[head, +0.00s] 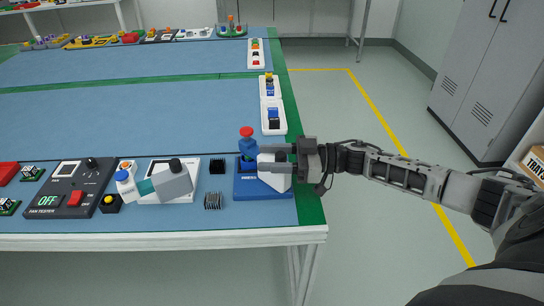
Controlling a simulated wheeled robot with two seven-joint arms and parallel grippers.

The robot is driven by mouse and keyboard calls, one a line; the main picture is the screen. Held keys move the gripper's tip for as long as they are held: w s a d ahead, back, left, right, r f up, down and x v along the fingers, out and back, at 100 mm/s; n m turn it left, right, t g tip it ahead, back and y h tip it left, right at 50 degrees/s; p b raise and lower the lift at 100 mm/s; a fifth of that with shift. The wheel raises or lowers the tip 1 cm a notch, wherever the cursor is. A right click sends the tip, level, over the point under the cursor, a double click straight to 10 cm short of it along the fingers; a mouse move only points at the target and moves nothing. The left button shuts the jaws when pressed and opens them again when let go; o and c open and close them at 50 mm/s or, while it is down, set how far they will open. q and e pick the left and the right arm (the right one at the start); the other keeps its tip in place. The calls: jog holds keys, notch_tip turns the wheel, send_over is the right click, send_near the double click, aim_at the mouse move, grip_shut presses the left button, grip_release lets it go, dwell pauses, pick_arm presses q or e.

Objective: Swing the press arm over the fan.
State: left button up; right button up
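The press has a blue base (250,189) near the table's front right corner. It has a blue column with a red knob (247,132) on top and a white arm part (274,181) over its right side. A black square part (217,166), possibly the fan, lies left of the press. A finned dark block (213,201) lies in front of it. My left gripper is not in view.
The fan tester (70,190) shows OFF. White trays (273,117) line the right edge. The mat's middle (150,115) is clear.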

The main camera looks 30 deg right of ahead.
jog(key=shift+s+d, duration=0.1)
jog(key=shift+d, duration=0.05)
pick_arm(q)
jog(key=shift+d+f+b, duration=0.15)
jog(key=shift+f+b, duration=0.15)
jog(key=shift+b, duration=0.45)
pick_arm(e)
jog(key=v, duration=1.5)
jog(key=shift+s+d, duration=0.2)
jog(key=shift+d, duration=0.05)
